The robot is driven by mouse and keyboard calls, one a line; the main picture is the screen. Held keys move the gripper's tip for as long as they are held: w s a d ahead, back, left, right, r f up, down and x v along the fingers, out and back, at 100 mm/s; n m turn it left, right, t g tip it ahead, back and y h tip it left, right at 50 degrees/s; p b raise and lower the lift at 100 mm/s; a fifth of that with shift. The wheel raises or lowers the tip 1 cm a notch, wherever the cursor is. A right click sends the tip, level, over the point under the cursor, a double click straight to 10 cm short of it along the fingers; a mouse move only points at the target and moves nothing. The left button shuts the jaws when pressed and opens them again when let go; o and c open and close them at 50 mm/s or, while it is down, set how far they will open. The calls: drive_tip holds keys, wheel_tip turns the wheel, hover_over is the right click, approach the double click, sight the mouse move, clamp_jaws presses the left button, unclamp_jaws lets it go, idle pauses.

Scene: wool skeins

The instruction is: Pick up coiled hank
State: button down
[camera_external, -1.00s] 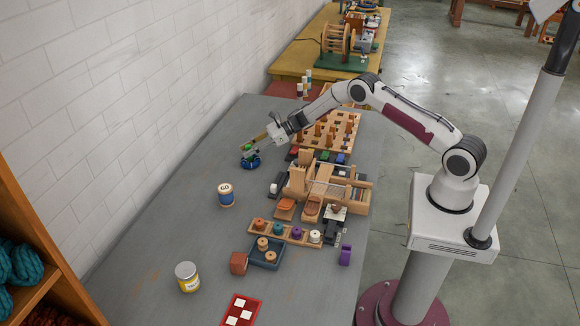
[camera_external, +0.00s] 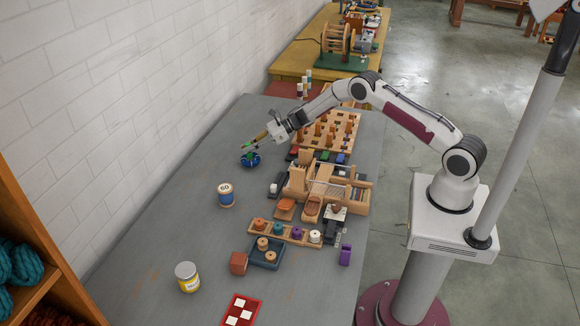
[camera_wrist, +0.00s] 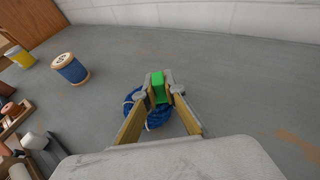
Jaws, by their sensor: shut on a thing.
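The coiled hank (camera_external: 251,161) is a dark blue coil near the far left part of the grey table, close to the wall side. It also shows in the wrist view (camera_wrist: 155,118), partly hidden behind my fingers. A bright green upright piece (camera_wrist: 158,87) stands at the hank; it looks like part of it, but the join is not clear. My gripper (camera_wrist: 162,92) is shut on the green piece, with a fingertip on each side. In the external view my gripper (camera_external: 249,149) is just above the coil. I cannot tell whether the coil touches the table.
A blue thread spool (camera_external: 226,198) and a yellow-labelled tin (camera_external: 187,278) stand nearer the camera. A wooden loom (camera_external: 325,185) and a peg board (camera_external: 328,131) lie to the right. The white wall (camera_external: 120,110) bounds the left. Bare table surrounds the hank.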

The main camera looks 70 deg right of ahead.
wheel_tip(320, 180, up, 9)
drive_tip(key=shift+r, duration=0.1)
idle(0.4)
